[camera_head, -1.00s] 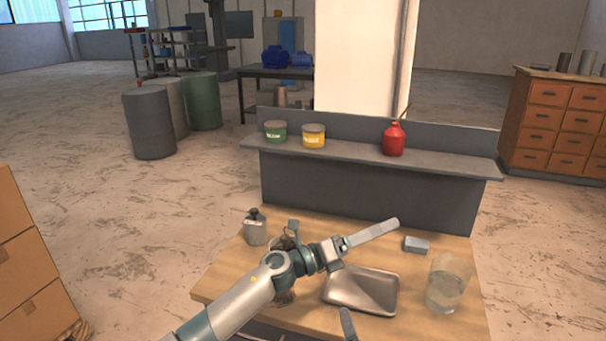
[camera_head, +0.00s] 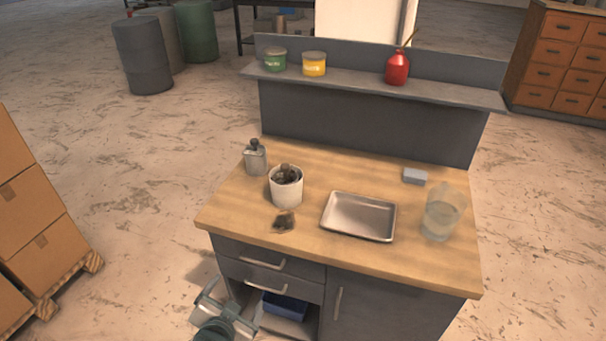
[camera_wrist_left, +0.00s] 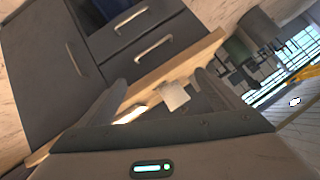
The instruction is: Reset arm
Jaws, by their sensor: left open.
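My left gripper (camera_head: 224,308) is at the bottom of the head view, low in front of the workbench's drawers and apart from the tabletop. In the left wrist view, its two fingers (camera_wrist_left: 160,92) are spread, with nothing held between them. My right gripper is not in view. A white pot (camera_head: 286,188) with dark contents stands upright on the wooden tabletop (camera_head: 250,222). A dark clump (camera_head: 284,222) lies just in front of it. A metal tray (camera_head: 359,217) sits empty to the right.
A grey bottle (camera_head: 256,158), a small grey block (camera_head: 415,176) and a glass beaker (camera_head: 441,212) stand on the bench. Cardboard boxes (camera_head: 32,215) are at left.

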